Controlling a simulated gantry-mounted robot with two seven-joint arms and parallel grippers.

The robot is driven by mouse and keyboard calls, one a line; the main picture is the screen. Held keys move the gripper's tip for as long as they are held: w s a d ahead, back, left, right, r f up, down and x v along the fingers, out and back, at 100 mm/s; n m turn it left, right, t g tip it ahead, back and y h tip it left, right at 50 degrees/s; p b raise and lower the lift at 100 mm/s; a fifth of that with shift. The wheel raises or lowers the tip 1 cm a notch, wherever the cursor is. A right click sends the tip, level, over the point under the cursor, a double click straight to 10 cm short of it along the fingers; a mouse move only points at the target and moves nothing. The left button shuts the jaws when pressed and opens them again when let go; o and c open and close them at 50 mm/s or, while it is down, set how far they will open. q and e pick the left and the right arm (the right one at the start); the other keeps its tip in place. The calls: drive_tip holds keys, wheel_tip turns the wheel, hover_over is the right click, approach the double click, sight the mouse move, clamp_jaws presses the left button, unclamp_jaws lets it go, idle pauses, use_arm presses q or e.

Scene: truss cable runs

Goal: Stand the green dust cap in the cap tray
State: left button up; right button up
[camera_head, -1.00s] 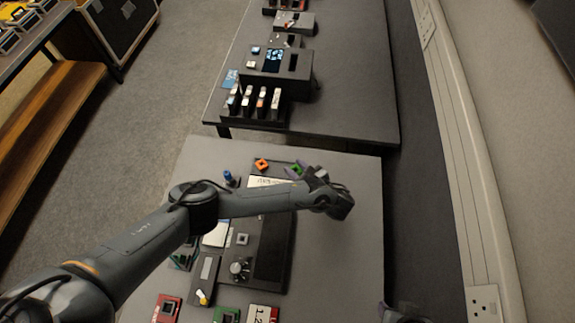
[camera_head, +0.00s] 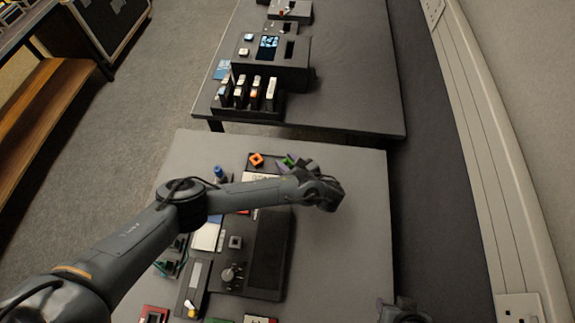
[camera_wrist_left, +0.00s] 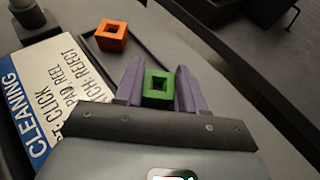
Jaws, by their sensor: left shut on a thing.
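The green dust cap (camera_wrist_left: 158,88) is a small square block with a square hole. It sits between the purple fingers of my left gripper (camera_wrist_left: 160,86), which is shut on it. In the head view the green cap (camera_head: 288,160) shows at the far end of the near table, partly hidden by the gripper. The dark cap tray (camera_wrist_left: 138,56) lies just beyond and left of the fingers in the wrist view. An orange cap (camera_wrist_left: 111,35) stands on it. I cannot tell whether the green cap touches the tray. My right gripper (camera_head: 402,312) is partly visible at the bottom edge.
A white and blue cleaning card (camera_wrist_left: 45,85) lies left of the gripper. A blue-topped item (camera_head: 219,174) stands left of the tray. A dark panel (camera_head: 268,240) lies below my arm. The table's right side is clear. A second table stands beyond a narrow gap.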

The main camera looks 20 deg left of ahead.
use_arm(q)
drive_tip(key=o, duration=1)
use_arm(e)
drive_tip(key=shift+d, duration=0.1)
use_arm(q)
drive_tip(key=p+v, duration=0.1)
drive_tip(key=v, duration=0.4)
drive_tip(key=shift+d, duration=0.1)
use_arm(e)
drive_tip(key=shift+r, duration=0.5)
use_arm(q)
drive_tip(key=p+v, duration=0.2)
drive_tip(key=v, duration=0.1)
drive_tip(key=p+v, duration=0.2)
drive_tip(key=p, duration=0.1)
drive_tip(key=shift+s+d+r, duration=0.2)
drive_tip(key=shift+r, duration=0.2)
drive_tip(key=shift+s+d+p, duration=0.25)
drive_tip(key=shift+d+p, duration=0.15)
drive_tip(key=shift+d, duration=0.1)
use_arm(e)
wheel_tip(320, 180, up, 6)
drive_tip(key=shift+f, duration=0.1)
